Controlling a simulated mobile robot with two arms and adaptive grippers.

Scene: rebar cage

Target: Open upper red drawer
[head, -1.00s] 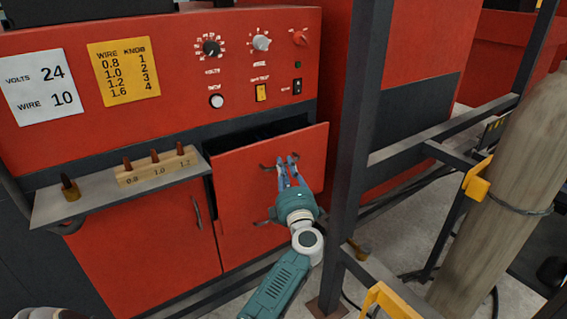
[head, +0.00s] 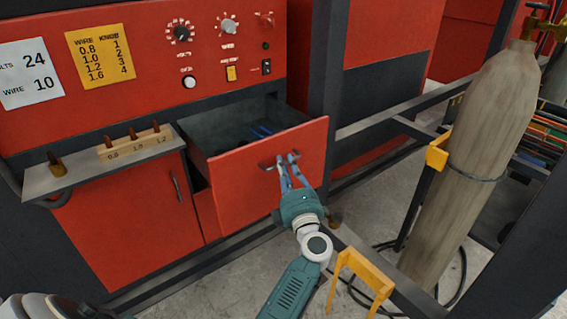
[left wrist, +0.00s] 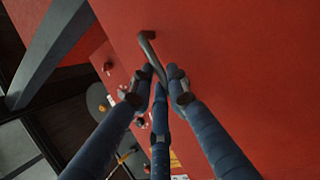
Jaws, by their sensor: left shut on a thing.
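The upper red drawer (head: 235,180) is pulled out of the red cabinet, and its dark inside shows from above. A few small blue items (head: 262,131) lie in it. A dark bar handle (head: 267,165) is on its front. My left gripper (head: 286,160) is at the handle, with its blue fingers closed around it. In the left wrist view, the fingertips (left wrist: 160,78) meet at one end of the handle (left wrist: 149,45), against the red front. Part of the handle is hidden by the fingers. My right gripper is not in view.
A lower red front (head: 205,214) shows under the drawer. A shelf (head: 50,182) with a wooden block (head: 135,146) is at the left. A dark frame post (head: 326,75) stands right of the drawer. A gas cylinder (head: 470,150) and yellow bracket (head: 362,272) are further right.

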